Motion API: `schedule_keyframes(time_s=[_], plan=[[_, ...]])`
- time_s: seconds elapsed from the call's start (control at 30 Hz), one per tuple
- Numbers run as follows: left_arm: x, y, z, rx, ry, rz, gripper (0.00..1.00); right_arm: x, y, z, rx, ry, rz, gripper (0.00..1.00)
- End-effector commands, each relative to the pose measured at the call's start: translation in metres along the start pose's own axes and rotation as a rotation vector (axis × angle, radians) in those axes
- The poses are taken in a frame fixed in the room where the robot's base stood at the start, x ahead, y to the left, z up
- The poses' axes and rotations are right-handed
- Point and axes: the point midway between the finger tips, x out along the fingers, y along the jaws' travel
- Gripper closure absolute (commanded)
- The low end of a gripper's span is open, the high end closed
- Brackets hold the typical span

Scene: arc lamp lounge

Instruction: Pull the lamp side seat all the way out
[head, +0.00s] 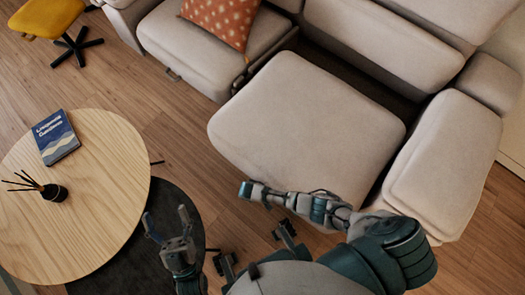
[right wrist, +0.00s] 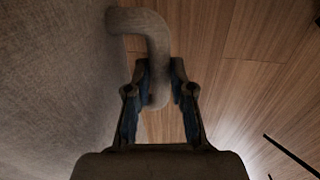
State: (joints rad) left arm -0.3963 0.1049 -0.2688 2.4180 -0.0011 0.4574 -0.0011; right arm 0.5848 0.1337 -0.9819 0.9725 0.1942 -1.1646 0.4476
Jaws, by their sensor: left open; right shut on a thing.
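The grey-beige sofa seat on the right (head: 305,125) stands out in front of the sofa, with a dark gap behind it. In the right wrist view a grey bent handle (right wrist: 152,35) sticks out from a fabric face (right wrist: 50,90). My right gripper (right wrist: 160,80) is shut on this handle. In the head view my right gripper (head: 250,191) is at the front edge of the pulled-out seat, and the handle cannot be made out there. My left gripper (head: 168,228) is open and empty, beside the round table. The lamp is not in view.
The other seat (head: 200,50) sits further back with an orange cushion (head: 222,18) on it. A round wooden table (head: 95,215) holds a blue book (head: 56,137) and a reed diffuser (head: 53,191). A yellow stool (head: 45,17) stands top left. Wood floor lies between table and sofa.

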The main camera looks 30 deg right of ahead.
Motion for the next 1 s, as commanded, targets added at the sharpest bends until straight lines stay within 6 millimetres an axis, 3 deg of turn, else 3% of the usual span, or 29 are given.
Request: schedule_keyframes(time_s=[0.4,0.43,0.5,0.53,0.87,1.0], plan=[[0.001,-0.001,0.004,0.000,-0.017,-0.001,0.21,0.000,-0.010,0.003,-0.001,-0.007,-0.009,1.00],[0.001,-0.001,0.004,0.000,-0.017,-0.001,0.21,0.000,-0.010,0.004,-0.001,-0.007,-0.009,0.73],[0.001,-0.001,0.004,0.000,-0.016,-0.001,0.21,0.000,-0.010,0.003,-0.001,-0.006,-0.009,0.55],[0.001,-0.001,0.004,0.000,-0.016,-0.001,0.21,0.000,-0.010,0.003,-0.001,-0.006,-0.008,0.53],[0.000,-0.001,0.002,0.001,-0.011,-0.001,0.21,-0.003,-0.006,0.001,0.000,-0.002,-0.003,0.53],[0.000,0.000,0.002,0.001,-0.011,-0.001,0.21,-0.016,-0.007,0.000,-0.001,0.001,-0.005,0.53]])
